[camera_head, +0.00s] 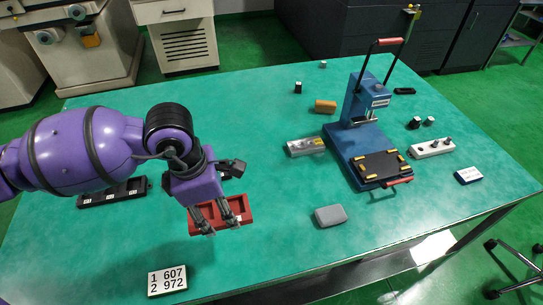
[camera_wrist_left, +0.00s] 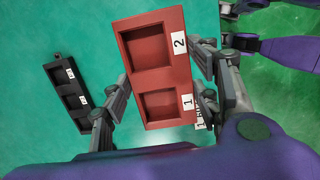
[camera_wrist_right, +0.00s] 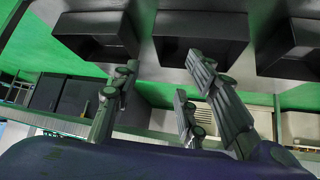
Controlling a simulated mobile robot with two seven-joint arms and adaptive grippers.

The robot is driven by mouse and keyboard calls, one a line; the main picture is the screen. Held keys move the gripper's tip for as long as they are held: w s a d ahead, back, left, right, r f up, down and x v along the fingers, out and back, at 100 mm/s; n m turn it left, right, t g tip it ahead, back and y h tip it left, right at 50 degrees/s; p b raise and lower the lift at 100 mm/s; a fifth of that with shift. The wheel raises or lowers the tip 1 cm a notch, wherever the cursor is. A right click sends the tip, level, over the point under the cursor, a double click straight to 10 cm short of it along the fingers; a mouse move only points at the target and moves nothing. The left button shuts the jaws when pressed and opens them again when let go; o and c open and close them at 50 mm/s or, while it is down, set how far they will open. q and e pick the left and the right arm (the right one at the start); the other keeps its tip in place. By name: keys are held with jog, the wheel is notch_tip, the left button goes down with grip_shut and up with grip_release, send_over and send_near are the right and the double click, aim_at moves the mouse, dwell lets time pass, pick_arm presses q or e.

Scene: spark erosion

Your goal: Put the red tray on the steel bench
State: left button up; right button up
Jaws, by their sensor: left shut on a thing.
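The red tray (camera_head: 246,216) has two square compartments labelled 1 and 2 in the left wrist view (camera_wrist_left: 153,77). My left gripper (camera_head: 221,226) is shut on it, with fingers along both long sides. The tray is over the green tabletop; whether it touches it I cannot tell. My right gripper (camera_wrist_right: 160,75) shows only in its own wrist view, fingers apart and nothing between them. Past them is a grey surface (camera_wrist_right: 147,55) with black open bins (camera_wrist_right: 203,27); whether this is the steel bench I cannot tell.
On the green table (camera_head: 270,250) a black tray (camera_head: 118,197) lies left, partly behind my arm. A number card (camera_head: 167,280) lies in front. A blue press (camera_head: 362,135), a grey block (camera_head: 330,216) and small parts stand right. The front middle is clear.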

pick_arm(q)
jog(key=w+d+f+p, duration=0.15)
jog(key=d+f, duration=0.25)
jog(key=d, duration=0.5)
send_near(281, 233)
jog(key=shift+a+f, duration=0.1)
jog(key=shift+f, duration=0.65)
jog(key=shift+w+d+f, duration=0.1)
jog(key=shift+d+f, duration=0.45)
jog(key=shift+f, duration=0.15)
jog(key=shift+d+f+b, duration=0.1)
jog(key=shift+f+b, duration=0.2)
jog(key=shift+f, duration=1.35)
jog(key=shift+f, duration=0.15)
jog(key=o, duration=1.2)
jog(key=shift+c, duration=0.2)
notch_tip(281, 233, up, 12)
jog(key=a, duration=0.1)
jog(key=shift+s+a, duration=0.25)
jog(key=shift+a, duration=0.1)
